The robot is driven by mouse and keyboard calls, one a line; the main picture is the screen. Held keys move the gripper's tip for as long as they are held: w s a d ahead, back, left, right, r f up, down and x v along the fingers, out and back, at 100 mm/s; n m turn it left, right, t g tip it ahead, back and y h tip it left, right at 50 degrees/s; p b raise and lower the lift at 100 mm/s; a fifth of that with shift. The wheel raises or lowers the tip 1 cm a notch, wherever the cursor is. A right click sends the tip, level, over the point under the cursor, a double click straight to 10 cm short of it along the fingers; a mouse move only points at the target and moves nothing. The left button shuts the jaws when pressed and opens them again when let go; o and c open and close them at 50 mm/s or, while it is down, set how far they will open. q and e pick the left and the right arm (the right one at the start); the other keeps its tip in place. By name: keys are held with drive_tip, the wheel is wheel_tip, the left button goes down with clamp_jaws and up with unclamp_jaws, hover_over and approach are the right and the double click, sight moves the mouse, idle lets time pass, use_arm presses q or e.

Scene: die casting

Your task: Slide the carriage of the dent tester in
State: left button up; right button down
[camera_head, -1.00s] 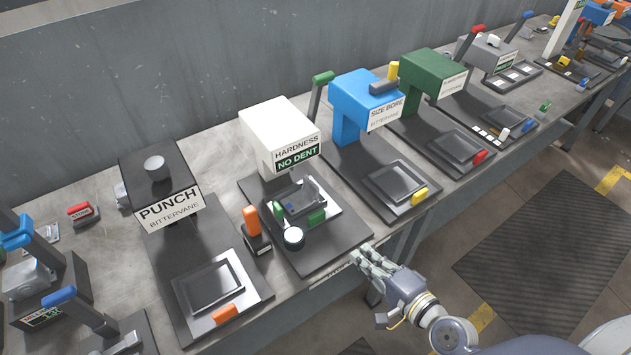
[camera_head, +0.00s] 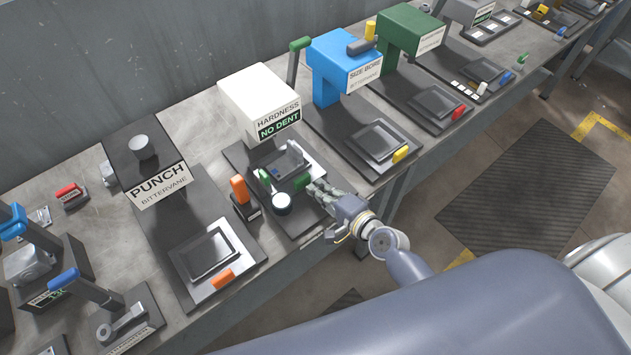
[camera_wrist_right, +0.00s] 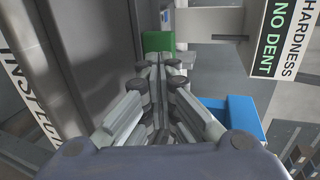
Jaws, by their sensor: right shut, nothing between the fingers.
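The dent tester is the white machine (camera_head: 258,92) marked HARDNESS, with a NO DENT display; that display also shows in the right wrist view (camera_wrist_right: 271,42). Its carriage (camera_head: 290,163) sits on the dark base, in front of the white head, with a grey part on it. A green block (camera_head: 301,182) is on the carriage's near side, and a green block also shows ahead of the fingers in the right wrist view (camera_wrist_right: 158,41). My right gripper (camera_head: 315,188) is shut and empty, close beside the green block; whether it touches cannot be told. My left gripper is not in view.
A round white-topped piece (camera_head: 282,203) stands on the base left of my fingers. An orange-handled tool (camera_head: 240,190) stands further left, beside the PUNCH machine (camera_head: 158,185). The blue SIZE BORE machine (camera_head: 340,66) is to the right. The floor in front is open.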

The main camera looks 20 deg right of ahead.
sight(305, 174)
drive_tip(key=shift+w+a, duration=0.2)
drive_tip(key=shift+w, duration=0.3)
drive_tip(key=shift+w+a, duration=0.1)
drive_tip(key=shift+w, duration=0.2)
drive_tip(key=w, duration=0.1)
drive_tip(key=w+a, duration=0.1)
drive_tip(key=w, duration=0.2)
drive_tip(key=shift+w+a, duration=0.4)
drive_tip(key=shift+s, duration=0.1)
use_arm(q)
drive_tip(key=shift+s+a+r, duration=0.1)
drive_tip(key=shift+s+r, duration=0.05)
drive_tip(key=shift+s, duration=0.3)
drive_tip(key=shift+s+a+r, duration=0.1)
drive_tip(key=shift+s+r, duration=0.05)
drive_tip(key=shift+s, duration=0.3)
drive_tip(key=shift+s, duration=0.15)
